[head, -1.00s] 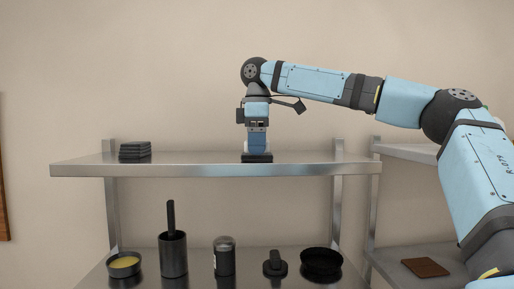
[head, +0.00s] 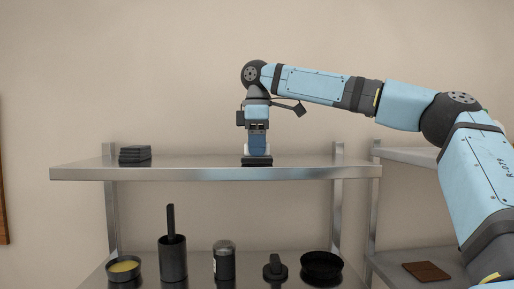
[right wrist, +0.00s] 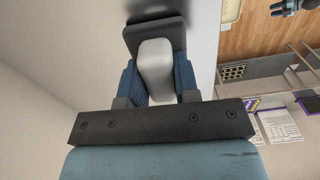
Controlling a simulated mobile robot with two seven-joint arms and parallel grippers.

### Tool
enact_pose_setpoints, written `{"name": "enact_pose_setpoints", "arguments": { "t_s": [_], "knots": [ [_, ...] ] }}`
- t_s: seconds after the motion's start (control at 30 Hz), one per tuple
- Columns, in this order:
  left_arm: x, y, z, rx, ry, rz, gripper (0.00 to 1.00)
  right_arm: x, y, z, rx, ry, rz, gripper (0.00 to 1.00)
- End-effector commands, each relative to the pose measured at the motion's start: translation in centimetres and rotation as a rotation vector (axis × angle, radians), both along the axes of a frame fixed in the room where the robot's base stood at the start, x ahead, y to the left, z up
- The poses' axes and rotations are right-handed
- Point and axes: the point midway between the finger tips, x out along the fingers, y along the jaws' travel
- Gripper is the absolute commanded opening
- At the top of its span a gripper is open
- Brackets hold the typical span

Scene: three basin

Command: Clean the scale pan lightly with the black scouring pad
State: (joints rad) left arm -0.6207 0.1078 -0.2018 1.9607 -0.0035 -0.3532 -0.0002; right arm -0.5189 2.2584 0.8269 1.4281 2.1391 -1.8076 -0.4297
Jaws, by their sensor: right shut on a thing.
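My right gripper (head: 257,146) points down at the upper steel shelf (head: 205,174). It is shut on a pale grip with a black pad below it, which looks like the black scouring pad (head: 257,161). The pad is at the shelf top; whether it presses on it I cannot tell. In the right wrist view, the two blue fingers of the gripper (right wrist: 159,82) flank the pale grip, and the black pad (right wrist: 155,34) lies beyond it. I cannot make out a scale pan for certain. My left gripper is not in view.
A stack of black slabs (head: 135,154) sits at the shelf's left. Below stand a bowl with yellow contents (head: 124,268), a dark holder (head: 172,257), a dark jar (head: 224,262), a black knobbed object (head: 275,268) and a black pan (head: 322,268). A brown pad (head: 427,271) lies at right.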

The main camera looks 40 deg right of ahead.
Motion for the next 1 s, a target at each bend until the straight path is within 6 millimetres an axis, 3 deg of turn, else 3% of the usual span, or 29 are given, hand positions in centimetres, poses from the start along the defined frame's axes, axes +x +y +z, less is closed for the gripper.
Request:
{"name": "enact_pose_setpoints", "arguments": {
  "t_s": [0.63,1.0],
  "knots": [
    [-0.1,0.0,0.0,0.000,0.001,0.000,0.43,0.0,0.0,5.1,0.000,-0.001,0.000,0.03],
    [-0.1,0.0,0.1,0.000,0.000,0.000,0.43,0.0,0.0,5.8,0.000,0.000,0.000,0.03]
  ]
}}
